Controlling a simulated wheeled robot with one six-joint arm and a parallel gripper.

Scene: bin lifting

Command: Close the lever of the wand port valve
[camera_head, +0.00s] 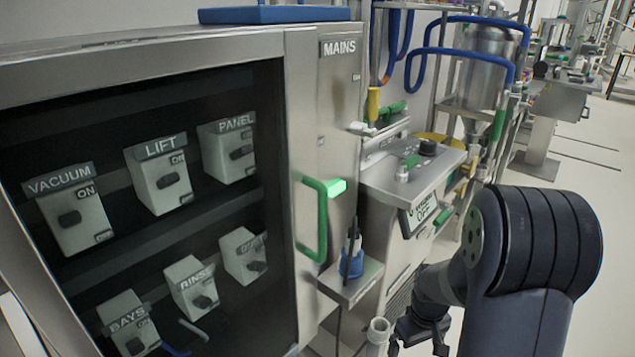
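No label in view names the wand port valve, so I cannot tell which lever is its own. A green lever (391,110) and an upright yellow lever (373,103) sit above the grey machine at the centre. Another green lever (412,160) is on its top, and one more green handle (445,217) is on its right side. A pale open pipe end (378,330) stands at the bottom centre. My gripper (419,347) is just right of this pipe, pointing down, its dark fingers apart with nothing visible between them. The fingertips are partly cut off by the bottom edge.
A steel cabinet (305,110) with labelled switch boxes fills the left, its green-handled door (322,215) beside a small shelf (352,285) holding a blue-based item. The grey machine (400,190) reads OFF.

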